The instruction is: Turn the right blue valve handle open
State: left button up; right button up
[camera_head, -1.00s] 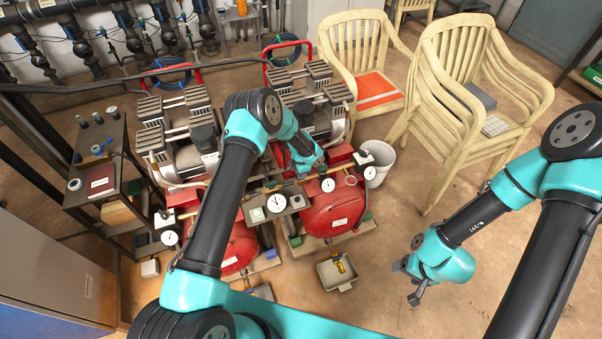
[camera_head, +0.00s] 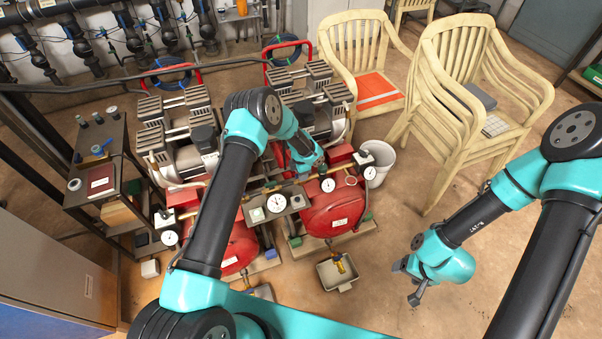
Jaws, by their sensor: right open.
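Small blue parts (camera_head: 70,31) show on the black pipes (camera_head: 125,35) along the back wall; which of them is the right valve handle, and how it is turned, is too small to tell. Another small blue part (camera_head: 269,253) shows low beside the red tanks. My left arm reaches over the compressors, and my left gripper (camera_head: 318,168) is above the right red tank, its fingers too hidden to read. My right gripper (camera_head: 407,286) is open and empty over bare floor at the right, well away from the pipes and the tanks.
Two compressors with red tanks (camera_head: 333,213) and gauges fill the middle. A dark shelf (camera_head: 85,190) stands left, stacked cream chairs (camera_head: 440,140) right, a white bucket (camera_head: 380,170) between. A small tray (camera_head: 325,273) lies on the floor. The floor at lower right is free.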

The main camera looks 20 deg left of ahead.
pick_arm(q)
notch_tip(320, 180, up, 17)
jog(key=shift+r, duration=0.15)
dwell(0.5)
jog(key=s+f+m+h, duration=0.2)
jog(key=s+f+m, duration=0.3)
jog(key=s, duration=0.4)
jog(key=s+f+m+h, duration=0.2)
jog(key=s+f+m, duration=0.1)
jog(key=s+m, duration=0.5)
jog(key=s+a+m, duration=0.2)
jog(key=s+m, duration=0.8)
jog(key=s, duration=0.7)
jog(key=shift+s+m+t, duration=0.4)
jog(key=shift+f, duration=0.1)
